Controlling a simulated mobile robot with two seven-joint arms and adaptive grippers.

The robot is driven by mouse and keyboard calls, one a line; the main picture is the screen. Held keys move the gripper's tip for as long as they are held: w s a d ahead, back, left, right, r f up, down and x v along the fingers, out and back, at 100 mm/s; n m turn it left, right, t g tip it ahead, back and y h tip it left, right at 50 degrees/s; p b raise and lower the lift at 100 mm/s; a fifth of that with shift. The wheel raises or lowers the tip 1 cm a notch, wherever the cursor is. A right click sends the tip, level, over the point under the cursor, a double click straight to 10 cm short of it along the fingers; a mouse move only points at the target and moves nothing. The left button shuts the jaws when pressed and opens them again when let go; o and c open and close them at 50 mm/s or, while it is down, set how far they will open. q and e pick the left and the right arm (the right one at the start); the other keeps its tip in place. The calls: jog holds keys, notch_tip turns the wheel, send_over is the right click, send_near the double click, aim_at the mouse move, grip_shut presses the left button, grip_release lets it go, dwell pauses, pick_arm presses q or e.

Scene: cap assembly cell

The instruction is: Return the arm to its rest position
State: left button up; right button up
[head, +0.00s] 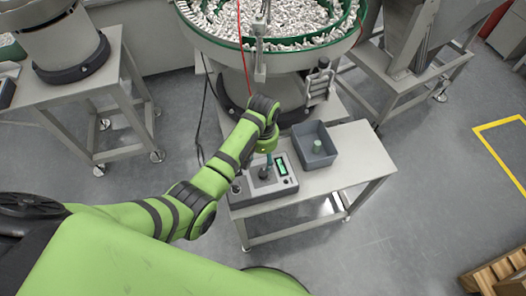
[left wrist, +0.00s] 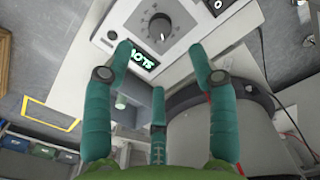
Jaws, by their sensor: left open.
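My left arm (head: 207,183) reaches from the lower left to the control box (head: 284,186) on a small table. My left gripper (head: 268,158) is over the box, its fingers mostly hidden behind the wrist in the head view. In the left wrist view my left gripper (left wrist: 160,62) has its three teal fingers spread, with nothing between them. Beyond the fingertips are the box's black dial (left wrist: 160,27) and its lit display (left wrist: 144,60); I cannot tell whether a finger touches the box. My right gripper is not in view.
A grey bin (head: 304,133) holding a green cylinder (head: 317,147) stands beside the box on the table (head: 350,165). A bowl feeder (head: 290,47) full of white parts stands behind. A wooden pallet (head: 495,273) lies at lower right. Open floor (head: 425,180) lies right of the table.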

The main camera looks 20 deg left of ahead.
pick_arm(q)
jog(key=shift+r, duration=0.95)
